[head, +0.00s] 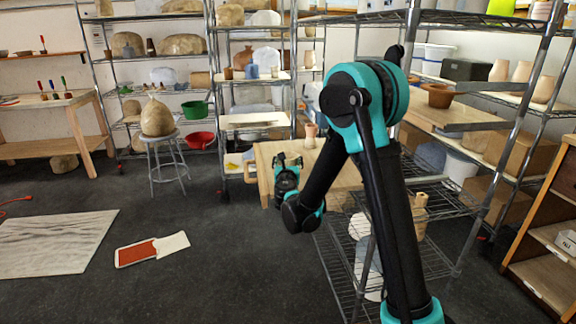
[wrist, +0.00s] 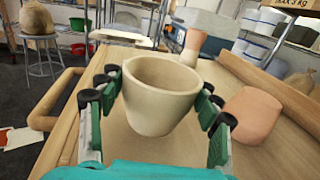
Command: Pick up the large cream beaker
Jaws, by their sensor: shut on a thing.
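The large cream beaker (wrist: 160,100) is upright between the two fingers of my gripper (wrist: 157,103) in the wrist view. Its open mouth faces up, and the finger pads press on its left and right sides. I cannot tell whether its base is clear of the wooden table (wrist: 185,152). In the head view my gripper (head: 288,163) is over the left part of the table (head: 340,178), and the beaker is mostly hidden there by the gripper and arm.
A pinkish clay vessel (wrist: 252,114) lies close to the right finger. A flared clay vessel (wrist: 193,46) stands behind the beaker. A wooden rail (wrist: 62,100) runs along the table's left side. Wire shelves (head: 248,110) stand behind the table.

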